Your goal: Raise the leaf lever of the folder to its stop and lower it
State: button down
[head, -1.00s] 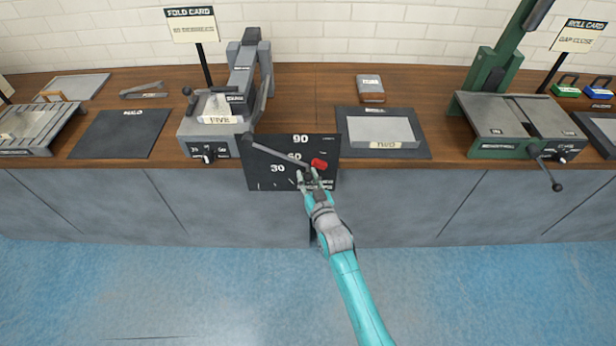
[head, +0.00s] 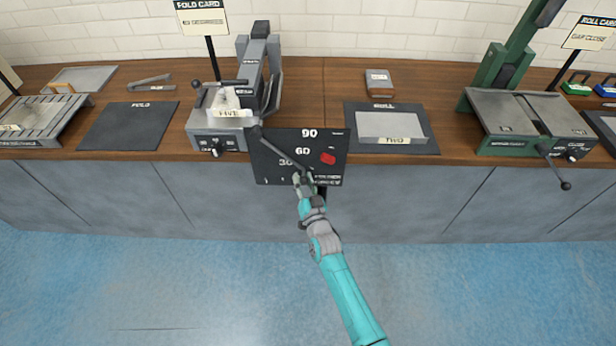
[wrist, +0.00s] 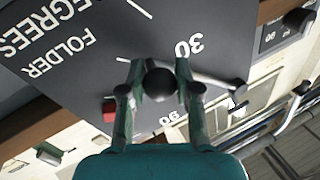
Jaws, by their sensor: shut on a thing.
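The folder (head: 215,142) is a grey bench machine on the counter, with a pale sheet labelled FIVE (head: 232,113) on it. Its leaf lever (head: 275,148) is a dark rod in front of a black dial plate marked 30, 60 and 90 (head: 335,142). The rod slopes down to the right, close to the 30 mark. My gripper (head: 306,180) is at the rod's lower end. In the wrist view my gripper (wrist: 160,90) is shut on the lever's round black knob (wrist: 160,82), one finger on each side. The fingers partly hide the dial's lower marks.
A red marker (head: 328,158) sits on the plate's right part; it also shows in the wrist view (wrist: 109,109). A plate labelled TWO (head: 392,124) and a green roller machine (head: 515,125) stand right. Blue floor in front is clear.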

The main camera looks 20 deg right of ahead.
jog(key=w+a+f+m+t+h, duration=0.1)
jog(key=w+a+f+m, duration=0.1)
jog(key=a+m, duration=0.3)
jog(key=w+a+f+m+h, duration=0.2)
jog(key=a+m, duration=0.3)
jog(key=a, duration=0.3)
jog(key=shift+f+t, duration=0.4)
jog(key=shift+f, duration=0.1)
jog(key=shift+w, duration=0.1)
jog(key=c, duration=0.8)
grip_release()
jog(key=shift+a, duration=0.1)
jog(key=v, duration=1.2)
